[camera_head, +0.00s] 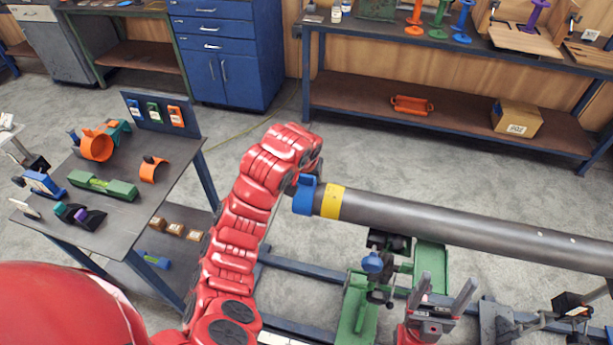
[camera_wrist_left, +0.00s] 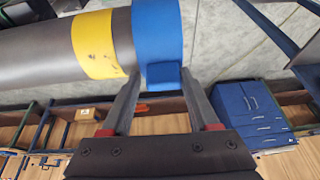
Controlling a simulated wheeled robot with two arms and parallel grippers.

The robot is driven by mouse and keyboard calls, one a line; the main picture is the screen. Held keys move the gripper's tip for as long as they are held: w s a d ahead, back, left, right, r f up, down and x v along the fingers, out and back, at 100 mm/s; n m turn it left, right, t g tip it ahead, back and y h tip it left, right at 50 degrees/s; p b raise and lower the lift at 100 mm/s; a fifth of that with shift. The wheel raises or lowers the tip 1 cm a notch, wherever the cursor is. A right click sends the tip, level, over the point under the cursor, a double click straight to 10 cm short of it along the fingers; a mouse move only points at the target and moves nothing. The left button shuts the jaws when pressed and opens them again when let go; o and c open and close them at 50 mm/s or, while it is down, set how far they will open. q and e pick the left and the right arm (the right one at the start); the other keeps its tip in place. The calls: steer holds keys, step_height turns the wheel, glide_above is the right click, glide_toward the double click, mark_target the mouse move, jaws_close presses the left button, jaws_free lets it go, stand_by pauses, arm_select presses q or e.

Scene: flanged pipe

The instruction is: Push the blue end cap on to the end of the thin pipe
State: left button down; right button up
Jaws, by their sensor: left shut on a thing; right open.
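The blue end cap (camera_head: 303,196) is at the left end of the grey pipe (camera_head: 430,219), in line with it. A yellow band (camera_head: 333,203) circles the pipe close to the cap. In the left wrist view, a narrow dark strip shows between the band (camera_wrist_left: 95,45) and the cap (camera_wrist_left: 158,30). My left gripper (camera_wrist_left: 161,76) is shut on the cap's small block-shaped tab. In the head view its fingers are mostly hidden behind my red arm and the cap. My right gripper (camera_head: 448,280) is open and empty, fingers up, below the pipe.
A green stand (camera_head: 358,310) with a blue knob (camera_head: 372,262) is under the pipe. A dark table (camera_head: 130,205) with clamps and a green level (camera_head: 102,185) stands at left. A bench (camera_head: 450,100) and blue cabinet (camera_head: 225,50) are behind.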

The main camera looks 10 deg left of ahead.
arm_select(q)
steer(key=shift+c, duration=0.3)
jaws_free()
steer(key=shift+r, duration=0.1)
steer(key=shift+r, duration=1.05)
step_height(320, 180, up, 4)
steer(key=p, duration=0.4)
steer(key=shift+f, duration=0.1)
